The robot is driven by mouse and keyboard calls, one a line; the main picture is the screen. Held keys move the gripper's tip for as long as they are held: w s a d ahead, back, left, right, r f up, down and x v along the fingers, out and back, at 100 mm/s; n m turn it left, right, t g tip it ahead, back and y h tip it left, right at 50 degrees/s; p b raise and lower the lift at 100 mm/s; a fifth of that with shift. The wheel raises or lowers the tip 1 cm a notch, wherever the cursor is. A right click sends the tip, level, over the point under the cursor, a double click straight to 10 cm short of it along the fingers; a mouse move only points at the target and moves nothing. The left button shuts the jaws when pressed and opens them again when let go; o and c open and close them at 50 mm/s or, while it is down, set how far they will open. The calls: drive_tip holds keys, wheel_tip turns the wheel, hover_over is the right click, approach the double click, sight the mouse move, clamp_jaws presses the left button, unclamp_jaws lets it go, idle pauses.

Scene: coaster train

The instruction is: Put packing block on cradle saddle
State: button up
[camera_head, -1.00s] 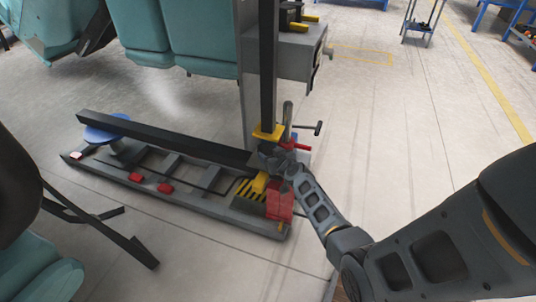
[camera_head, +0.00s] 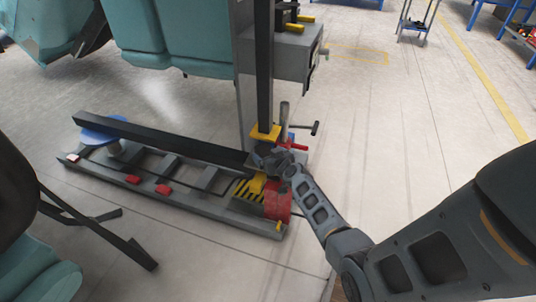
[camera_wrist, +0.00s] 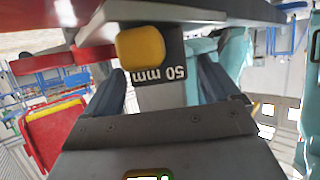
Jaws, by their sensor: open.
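My gripper (camera_head: 268,157) is low beside the upright post in the head view, small and partly hidden by my own wrist. In the wrist view my gripper (camera_wrist: 160,80) is open, with a dark finger at each side. I cannot tell for sure which part is the cradle saddle.
A low grey frame (camera_head: 190,200) with red pads lies on the floor. A long dark beam (camera_head: 160,137) runs above it, past a blue disc (camera_head: 98,134). A red cylinder (camera_head: 278,205) and a yellow slotted part (camera_head: 249,188) are below my gripper.

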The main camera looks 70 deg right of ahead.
drive_tip(key=p+v, duration=0.2)
drive_tip(key=v, duration=0.9)
drive_tip(key=shift+s+a+p, duration=0.1)
drive_tip(key=shift+s+p, duration=0.05)
drive_tip(key=shift+p, duration=0.25)
drive_tip(key=s+a+r+n+t+y, duration=0.1)
drive_tip(key=s+a+r, duration=0.15)
drive_tip(key=a, duration=0.45)
drive_tip(key=s+a+r+n+y, duration=0.1)
drive_tip(key=s+a+n, duration=0.15)
drive_tip(key=a, duration=0.55)
drive_tip(key=s+a+r+t+y, duration=0.1)
drive_tip(key=s+a+r, duration=0.1)
drive_tip(key=s+a, duration=0.35)
drive_tip(key=s+a+r+n+t+y, duration=0.1)
drive_tip(key=s+a+r+n+y, duration=0.1)
drive_tip(key=a+r, duration=0.5)
drive_tip(key=s+a+r+n+t+y, duration=0.1)
drive_tip(key=s+a+r+y, duration=0.3)
drive_tip(key=r, duration=0.9)
drive_tip(key=s+a+n, duration=0.1)
drive_tip(key=s+a, duration=0.2)
drive_tip(key=a, duration=0.1)
drive_tip(key=shift+s+a+n+t, duration=0.2)
drive_tip(key=shift+n+t, duration=0.1)
drive_tip(key=shift+n, duration=0.05)
drive_tip(key=shift+r, duration=0.1)
drive_tip(key=shift+c, duration=0.4)
